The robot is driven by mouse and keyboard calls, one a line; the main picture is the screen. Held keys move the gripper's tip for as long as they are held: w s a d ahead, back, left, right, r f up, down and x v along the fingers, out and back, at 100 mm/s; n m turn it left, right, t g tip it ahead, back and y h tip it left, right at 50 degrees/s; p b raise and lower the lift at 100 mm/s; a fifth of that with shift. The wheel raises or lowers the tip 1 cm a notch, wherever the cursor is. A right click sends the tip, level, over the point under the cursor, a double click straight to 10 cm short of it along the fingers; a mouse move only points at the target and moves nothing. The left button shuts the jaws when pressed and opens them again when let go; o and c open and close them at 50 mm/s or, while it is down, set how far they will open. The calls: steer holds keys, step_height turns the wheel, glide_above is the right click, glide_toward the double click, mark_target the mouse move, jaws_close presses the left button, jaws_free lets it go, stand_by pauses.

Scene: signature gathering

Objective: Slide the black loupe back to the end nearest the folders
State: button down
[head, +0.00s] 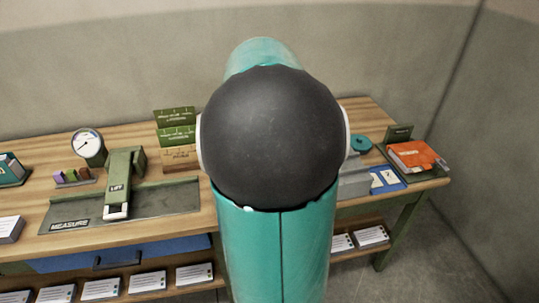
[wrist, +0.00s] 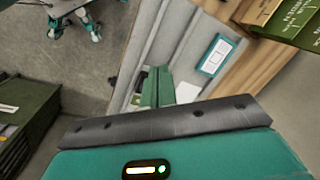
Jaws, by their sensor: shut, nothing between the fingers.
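My gripper (wrist: 156,88) shows in the wrist view as two green fingers close together with nothing between them. It is over or beside a long grey rail-like surface (wrist: 172,38). In the head view my arm hides the gripper and the middle of the desk. Green folders (head: 175,126) stand in a wooden holder left of my arm. What look like the same folders (wrist: 280,14) show at the top right of the wrist view, apart from my fingers.
The wooden desk (head: 25,204) carries a grey MEASURE tray (head: 165,204), a green LIFT device (head: 122,178) and a round gauge (head: 88,144) on the left. Orange-covered books (head: 417,156) and a blue mat (head: 394,186) lie at right.

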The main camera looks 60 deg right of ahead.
steer(key=s+d+f+m+g, duration=0.1)
steer(key=s+d+f+m, duration=0.3)
steer(key=d, duration=0.4)
steer(key=s+d+f+m+g, duration=0.1)
steer(key=s+d+f+m, duration=0.1)
steer(key=s+d+m, duration=0.35)
steer(key=shift+n, duration=0.85)
steer(key=f, duration=0.3)
steer(key=d+f, duration=0.1)
steer(key=f, duration=0.2)
steer(key=d+f, duration=0.1)
steer(key=f, duration=0.3)
steer(key=shift+s+d, duration=0.25)
steer(key=shift+s, duration=0.15)
steer(key=shift+w+a+r, duration=0.25)
steer(key=shift+w+a, duration=1.15)
steer(key=shift+w, duration=0.05)
steer(key=w+a, duration=0.9)
steer(key=shift+w+a, duration=0.25)
steer(key=shift+a, duration=0.1)
